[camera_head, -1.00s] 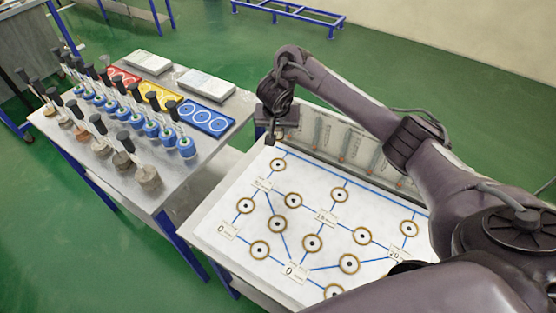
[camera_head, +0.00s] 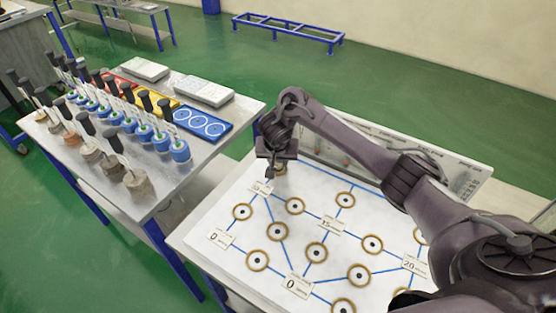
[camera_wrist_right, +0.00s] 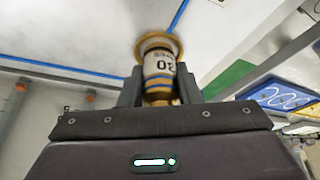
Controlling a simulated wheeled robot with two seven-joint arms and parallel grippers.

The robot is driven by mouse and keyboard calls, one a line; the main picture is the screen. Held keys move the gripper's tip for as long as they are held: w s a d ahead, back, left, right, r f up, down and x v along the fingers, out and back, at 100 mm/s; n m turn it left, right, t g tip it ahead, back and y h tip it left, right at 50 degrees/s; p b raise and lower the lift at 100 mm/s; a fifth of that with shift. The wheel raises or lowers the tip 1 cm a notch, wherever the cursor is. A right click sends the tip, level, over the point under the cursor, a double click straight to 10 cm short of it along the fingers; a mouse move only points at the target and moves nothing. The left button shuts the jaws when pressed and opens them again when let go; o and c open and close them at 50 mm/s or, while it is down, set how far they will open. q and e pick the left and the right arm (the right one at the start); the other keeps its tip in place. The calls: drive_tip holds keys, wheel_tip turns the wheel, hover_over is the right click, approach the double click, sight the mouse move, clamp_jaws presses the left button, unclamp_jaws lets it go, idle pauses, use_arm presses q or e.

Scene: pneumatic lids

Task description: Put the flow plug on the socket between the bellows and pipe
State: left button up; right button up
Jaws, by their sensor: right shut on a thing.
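My right gripper (camera_head: 270,174) is over the far left corner of the white board (camera_head: 215,218), beside a brass-ringed socket (camera_head: 281,168). In the right wrist view, the gripper (camera_wrist_right: 160,92) is shut on a small plug (camera_wrist_right: 158,68) with a white "30" label and blue and orange bands. The plug's far end is at a brass ring (camera_wrist_right: 159,44); I cannot tell whether it is seated or just above it. In the head view the plug is mostly hidden by the gripper. Blue lines join several ringed sockets on the board. My left gripper is out of view.
A grey table (camera_head: 236,115) on the left holds several black-handled pieces, red, yellow and blue trays (camera_head: 203,123), and two pale boxes. The board's near left area is clear of my arm.

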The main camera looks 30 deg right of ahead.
drive_tip(key=shift+f, duration=0.1)
drive_tip(key=o, duration=1.1)
drive_tip(key=shift+s+a+r, duration=0.1)
drive_tip(key=shift+r, duration=0.4)
drive_tip(key=p+v, duration=1)
drive_tip(key=v, duration=0.1)
drive_tip(key=shift+r+p, duration=0.15)
drive_tip(key=shift+p, duration=0.25)
